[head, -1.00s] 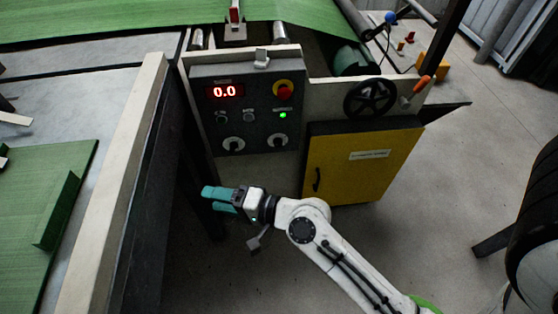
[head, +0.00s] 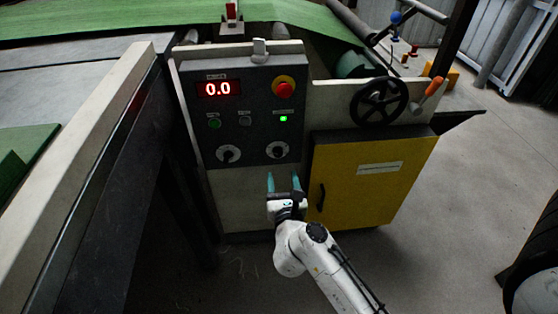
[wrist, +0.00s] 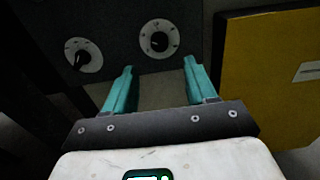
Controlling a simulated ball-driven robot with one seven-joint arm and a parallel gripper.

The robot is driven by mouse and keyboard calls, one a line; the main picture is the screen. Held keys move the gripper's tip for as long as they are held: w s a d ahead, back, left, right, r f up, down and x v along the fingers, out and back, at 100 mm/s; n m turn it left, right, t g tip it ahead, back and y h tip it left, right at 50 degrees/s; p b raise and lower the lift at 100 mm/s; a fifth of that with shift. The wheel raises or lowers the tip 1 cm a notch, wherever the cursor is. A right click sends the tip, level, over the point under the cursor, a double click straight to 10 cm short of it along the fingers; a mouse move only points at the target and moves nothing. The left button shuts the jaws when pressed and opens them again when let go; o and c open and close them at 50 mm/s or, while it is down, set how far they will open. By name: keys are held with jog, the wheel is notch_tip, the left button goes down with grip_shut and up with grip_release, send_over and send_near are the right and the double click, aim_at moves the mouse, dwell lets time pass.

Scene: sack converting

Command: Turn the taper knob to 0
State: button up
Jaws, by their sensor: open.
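Two round knobs with pale dials and dark pointers sit low on the dark control panel. The left knob (head: 228,154) and the right knob (head: 277,150) show in the head view. In the wrist view they are the left knob (wrist: 82,57) and the right knob (wrist: 158,40). Their labels are too small to read, so I cannot tell which is the taper knob. My gripper (head: 284,180) is open and empty, just below the right knob and apart from it. In the wrist view its teal fingers (wrist: 161,82) point toward the panel, with the right knob beyond the gap between them.
The panel has a red display (head: 218,88) reading 0.0, a red stop button (head: 285,88) and a lit green lamp (head: 283,118). A yellow cabinet (head: 365,180) with a dark handle stands right of my gripper. A black handwheel (head: 378,101) is above it. Open floor lies to the right.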

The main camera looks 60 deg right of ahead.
aim_at(278, 155)
jog(key=x, duration=0.8)
jog(key=shift+w+d, duration=0.1)
jog(key=shift+d, duration=0.05)
jog(key=shift+c, duration=0.2)
grip_shut()
